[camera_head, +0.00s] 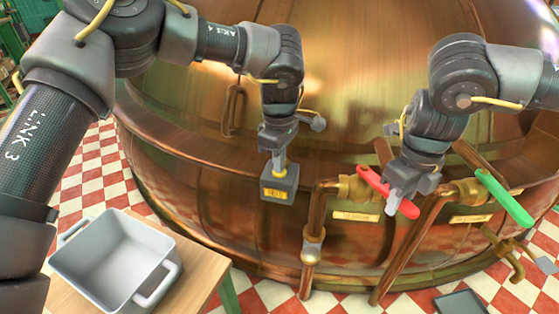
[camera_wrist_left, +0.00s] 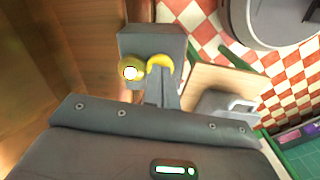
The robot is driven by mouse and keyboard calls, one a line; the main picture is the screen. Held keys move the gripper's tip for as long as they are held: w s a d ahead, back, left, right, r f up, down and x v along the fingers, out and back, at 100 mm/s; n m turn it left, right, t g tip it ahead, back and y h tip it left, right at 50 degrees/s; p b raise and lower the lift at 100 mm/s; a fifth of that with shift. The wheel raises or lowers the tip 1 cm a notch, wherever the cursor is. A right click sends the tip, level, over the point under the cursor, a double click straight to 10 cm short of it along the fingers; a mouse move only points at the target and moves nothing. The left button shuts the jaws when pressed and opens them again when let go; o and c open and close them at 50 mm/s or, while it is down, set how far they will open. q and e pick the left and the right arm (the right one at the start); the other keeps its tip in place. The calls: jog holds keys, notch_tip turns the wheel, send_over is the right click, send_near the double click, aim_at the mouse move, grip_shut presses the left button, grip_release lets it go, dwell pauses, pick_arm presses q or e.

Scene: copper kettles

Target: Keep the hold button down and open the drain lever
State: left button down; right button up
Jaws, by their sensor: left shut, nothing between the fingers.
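A grey box (camera_head: 279,188) with a yellow label stands out from the copper kettle, below my left gripper (camera_head: 277,170). In the left wrist view the box (camera_wrist_left: 150,42) carries a bright lamp (camera_wrist_left: 130,73) and a yellow round button (camera_wrist_left: 160,62). My left gripper (camera_wrist_left: 163,82) is shut and empty, its fingertips over the button and partly hiding it. How far the button is pressed is not visible. A red lever (camera_head: 372,180) sits on a pipe valve, with my right gripper (camera_head: 394,200) at its middle. Whether its fingers are closed on the lever is unclear.
A green lever (camera_head: 503,198) sits on another valve to the right. Yellow plates (camera_head: 356,216) under the valves are too small to read. Copper pipes (camera_head: 313,255) run down from the valves. A white tub (camera_head: 112,262) stands on a wooden table (camera_head: 203,272) at lower left.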

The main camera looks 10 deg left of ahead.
jog(key=o, duration=0.6)
pick_arm(q)
notch_tip(320, 180, up, 16)
jog(key=p, duration=1.9)
pick_arm(e)
notch_tip(320, 180, up, 19)
jog(key=shift+r, duration=0.1)
pick_arm(q)
notch_tip(320, 180, up, 10)
jog(key=p, duration=1)
jog(key=shift+r+p, duration=0.25)
jog(key=shift+p, duration=0.1)
pick_arm(e)
notch_tip(320, 180, up, 10)
